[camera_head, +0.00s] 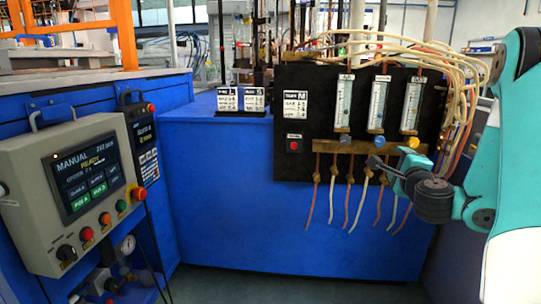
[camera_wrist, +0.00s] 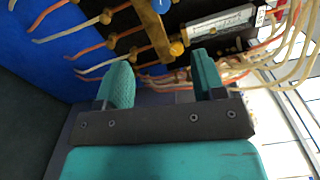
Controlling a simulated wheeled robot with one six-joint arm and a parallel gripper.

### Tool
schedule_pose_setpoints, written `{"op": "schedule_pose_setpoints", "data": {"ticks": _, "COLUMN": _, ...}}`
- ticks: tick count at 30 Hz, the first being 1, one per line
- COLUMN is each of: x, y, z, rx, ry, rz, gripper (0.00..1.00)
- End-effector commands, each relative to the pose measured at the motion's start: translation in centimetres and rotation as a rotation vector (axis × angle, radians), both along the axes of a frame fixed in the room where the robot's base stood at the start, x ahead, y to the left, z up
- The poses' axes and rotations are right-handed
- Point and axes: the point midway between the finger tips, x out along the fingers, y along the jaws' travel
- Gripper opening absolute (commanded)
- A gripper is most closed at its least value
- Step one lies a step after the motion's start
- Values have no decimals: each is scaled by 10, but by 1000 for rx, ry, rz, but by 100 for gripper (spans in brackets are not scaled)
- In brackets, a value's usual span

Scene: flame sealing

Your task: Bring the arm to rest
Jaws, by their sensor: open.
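My gripper (camera_head: 378,164) shows at the right in the head view, at the end of my teal arm, in front of the lower right of the black gas panel (camera_head: 262,155). In the wrist view my gripper (camera_wrist: 162,74) has its two teal fingers wide apart, with nothing held between them. The yellow knob (camera_wrist: 176,49) and a brass valve (camera_wrist: 150,25) lie beyond the fingers. I cannot tell whether my gripper touches any of the hoses near it.
Three flowmeters (camera_head: 378,103) stand above the brass bar (camera_head: 335,146), with loose hose ends (camera_head: 331,205) hanging below. Pale hoses (camera_head: 450,75) loop beside my arm. A grey control box (camera_head: 30,170) is at the left. The blue cabinet front (camera_head: 225,225) is clear.

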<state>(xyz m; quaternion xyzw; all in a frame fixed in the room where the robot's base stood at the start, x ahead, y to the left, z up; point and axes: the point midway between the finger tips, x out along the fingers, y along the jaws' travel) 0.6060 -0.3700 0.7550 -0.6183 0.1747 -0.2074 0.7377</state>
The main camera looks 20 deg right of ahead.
Motion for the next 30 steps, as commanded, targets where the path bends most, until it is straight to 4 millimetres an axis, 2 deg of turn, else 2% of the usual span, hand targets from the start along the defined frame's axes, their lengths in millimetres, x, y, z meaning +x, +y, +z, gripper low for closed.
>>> {"op": "schedule_pose_setpoints", "data": {"ticks": 5, "x": 5, "y": 9, "z": 3, "rx": -16, "ry": 5, "rz": 34, "gripper": 63}}
{"op": "schedule_pose_setpoints", "data": {"ticks": 8, "x": 22, "y": 42, "z": 11, "rx": -74, "ry": 30, "rz": 157, "gripper": 63}}
{"op": "schedule_pose_setpoints", "data": {"ticks": 11, "x": 43, "y": 104, "z": 22, "rx": -182, "ry": 76, "rz": 382, "gripper": 63}}
{"op": "schedule_pose_setpoints", "data": {"ticks": 12, "x": 50, "y": 135, "z": 26, "rx": -239, "ry": 101, "rz": 491, "gripper": 63}}
{"op": "schedule_pose_setpoints", "data": {"ticks": 14, "x": 53, "y": 185, "z": 30, "rx": -331, "ry": 141, "rz": 660, "gripper": 63}}
{"op": "schedule_pose_setpoints", "data": {"ticks": 15, "x": 52, "y": 217, "z": 30, "rx": -395, "ry": 170, "rz": 775, "gripper": 63}}
{"op": "schedule_pose_setpoints", "data": {"ticks": 16, "x": 48, "y": 241, "z": 30, "rx": -447, "ry": 193, "rz": 862, "gripper": 63}}
{"op": "schedule_pose_setpoints", "data": {"ticks": 19, "x": 23, "y": 319, "z": 25, "rx": -634, "ry": 278, "rz": 1156, "gripper": 63}}
{"op": "schedule_pose_setpoints", "data": {"ticks": 21, "x": -7, "y": 365, "z": 17, "rx": -781, "ry": 348, "rz": 1366, "gripper": 63}}
{"op": "schedule_pose_setpoints", "data": {"ticks": 23, "x": -39, "y": 396, "z": 10, "rx": -910, "ry": 415, "rz": 1536, "gripper": 63}}
{"op": "schedule_pose_setpoints", "data": {"ticks": 24, "x": -59, "y": 409, "z": 5, "rx": -990, "ry": 460, "rz": 1634, "gripper": 63}}
{"op": "schedule_pose_setpoints", "data": {"ticks": 26, "x": -88, "y": 422, "z": 0, "rx": -1095, "ry": 521, "rz": 1756, "gripper": 63}}
{"op": "schedule_pose_setpoints", "data": {"ticks": 30, "x": -143, "y": 430, "z": -8, "rx": -1293, "ry": 653, "rz": 1965, "gripper": 63}}
